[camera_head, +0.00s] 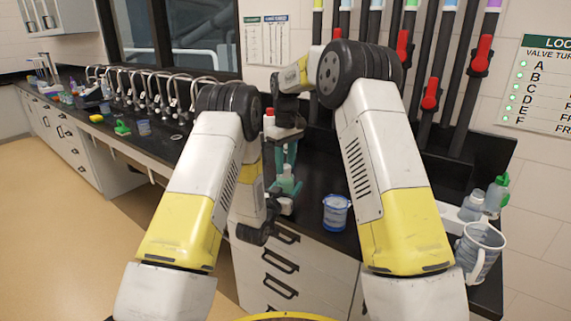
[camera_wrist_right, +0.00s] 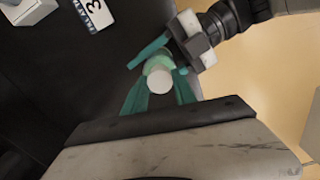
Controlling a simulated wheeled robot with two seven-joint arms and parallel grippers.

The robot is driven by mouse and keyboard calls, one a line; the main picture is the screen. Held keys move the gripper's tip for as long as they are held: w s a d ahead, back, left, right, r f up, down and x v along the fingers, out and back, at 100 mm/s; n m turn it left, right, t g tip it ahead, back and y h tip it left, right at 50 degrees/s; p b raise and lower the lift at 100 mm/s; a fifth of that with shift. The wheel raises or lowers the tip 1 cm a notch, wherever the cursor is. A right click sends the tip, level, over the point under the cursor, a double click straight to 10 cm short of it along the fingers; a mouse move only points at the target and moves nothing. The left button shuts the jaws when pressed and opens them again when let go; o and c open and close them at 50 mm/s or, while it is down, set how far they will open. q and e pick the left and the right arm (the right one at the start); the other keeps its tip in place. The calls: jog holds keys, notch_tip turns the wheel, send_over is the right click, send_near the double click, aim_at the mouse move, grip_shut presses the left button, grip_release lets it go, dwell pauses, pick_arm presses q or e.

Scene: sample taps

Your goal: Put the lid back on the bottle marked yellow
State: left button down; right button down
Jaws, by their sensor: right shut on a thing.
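My right gripper (camera_head: 286,160) points down over the dark counter, its teal fingers shut on a small white round piece, apparently the lid. The lid (camera_wrist_right: 160,82) shows between the fingers in the right wrist view. Directly behind it is a pale green body (camera_wrist_right: 158,64), apparently the bottle; I cannot tell whether lid and bottle touch. No yellow mark is readable. My left gripper (camera_head: 276,196) is low beside the bottle, with one teal finger (camera_wrist_right: 149,53) along it in the wrist view. Its other finger is largely hidden, so its closure is unclear.
A blue-and-clear cup (camera_head: 337,213) stands right of the grippers. A clear pitcher (camera_head: 481,252) and a green-topped bottle (camera_head: 496,194) stand at the right. A row of taps (camera_head: 165,92) runs along the left counter. A plate marked 3 (camera_wrist_right: 95,12) lies near the grippers.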

jog(key=m, duration=0.3)
jog(key=c, duration=0.9)
grip_release()
notch_tip(320, 180, up, 12)
jog(key=shift+r, duration=0.1)
pick_arm(q)
jog(key=shift+c, duration=2.4)
grip_release()
